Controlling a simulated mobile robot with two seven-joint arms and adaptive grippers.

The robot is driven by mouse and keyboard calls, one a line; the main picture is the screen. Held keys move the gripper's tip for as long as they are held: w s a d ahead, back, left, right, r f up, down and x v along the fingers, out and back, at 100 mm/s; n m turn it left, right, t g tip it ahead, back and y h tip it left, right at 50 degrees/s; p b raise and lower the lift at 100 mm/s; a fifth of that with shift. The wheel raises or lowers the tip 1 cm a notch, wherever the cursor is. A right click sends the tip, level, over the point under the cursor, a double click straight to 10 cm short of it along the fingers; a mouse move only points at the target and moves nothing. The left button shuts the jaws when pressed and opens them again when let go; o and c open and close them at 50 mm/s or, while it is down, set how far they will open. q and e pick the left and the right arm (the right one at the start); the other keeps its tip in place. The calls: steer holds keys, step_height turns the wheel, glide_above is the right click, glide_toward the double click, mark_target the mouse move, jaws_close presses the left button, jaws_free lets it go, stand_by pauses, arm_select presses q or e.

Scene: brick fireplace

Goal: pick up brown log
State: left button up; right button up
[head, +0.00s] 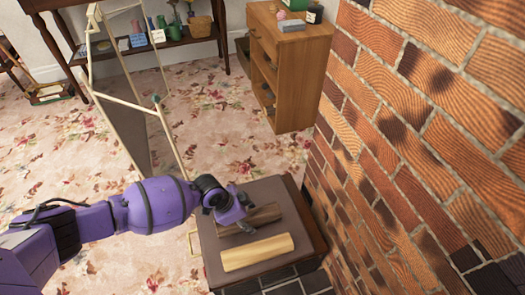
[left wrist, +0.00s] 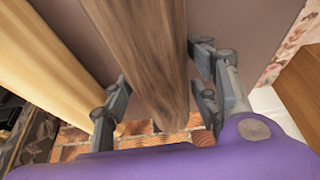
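The brown log (head: 262,216) lies on the dark top of a low stand (head: 212,254) beside the brick wall. In the left wrist view the brown log (left wrist: 145,55) runs between my left gripper's fingers (left wrist: 160,95). My left gripper (head: 242,207) is at the log's left part in the head view and covers some of it. The fingers look open, one on each side of the log, with a small gap at the right finger. Contact at the left finger is hard to tell. My right gripper is not in view.
A pale yellow log (head: 257,253) lies in front of the brown one, close by. The brick wall (head: 430,130) rises right of the stand. A wooden cabinet (head: 288,75) and a folding frame (head: 125,110) stand behind. The floral carpet is mostly clear.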

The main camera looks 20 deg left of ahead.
arm_select(q)
steer(key=c, duration=0.8)
steer(key=shift+c, duration=1)
steer(key=shift+r, duration=0.1)
